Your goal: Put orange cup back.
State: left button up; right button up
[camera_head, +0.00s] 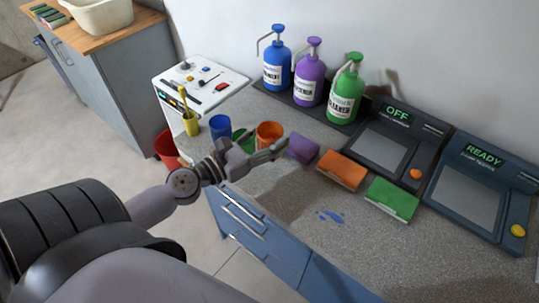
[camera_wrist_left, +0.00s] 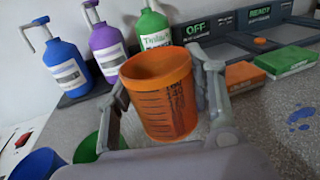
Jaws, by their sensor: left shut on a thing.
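The orange cup (camera_head: 269,133) is in my left gripper (camera_head: 262,153), above the grey worktop near its front edge. In the left wrist view the cup (camera_wrist_left: 160,95) stands upright between the two fingers of the gripper (camera_wrist_left: 172,105), with dark measuring marks on its side. The fingers are closed on its sides. A blue cup (camera_head: 220,126) and a green cup (camera_head: 243,140) stand just left of it on the worktop. A yellow cup (camera_head: 190,124) with a yellow brush in it stands further left. My right gripper is not in view.
Blue (camera_head: 277,62), purple (camera_head: 310,75) and green (camera_head: 345,92) pump bottles stand on a dark tray behind. Purple (camera_head: 301,149), orange (camera_head: 341,170) and green (camera_head: 391,199) blocks lie to the right, before two dark devices. A blue spill (camera_head: 331,216) marks the worktop.

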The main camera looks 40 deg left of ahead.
aim_at(269, 146)
pick_arm(q)
notch_tip(269, 146, down, 3)
jog(key=shift+f+b, duration=0.1)
jog(key=shift+b, duration=0.6)
jog(key=shift+f+b, duration=0.3)
jog(key=shift+f, duration=0.2)
notch_tip(269, 146, down, 4)
jog(key=shift+r+b, duration=0.15)
jog(key=shift+b, duration=1.1)
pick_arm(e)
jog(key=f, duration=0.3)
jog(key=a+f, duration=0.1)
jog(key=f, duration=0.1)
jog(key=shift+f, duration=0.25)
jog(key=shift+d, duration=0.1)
pick_arm(q)
jog(key=o, duration=0.9)
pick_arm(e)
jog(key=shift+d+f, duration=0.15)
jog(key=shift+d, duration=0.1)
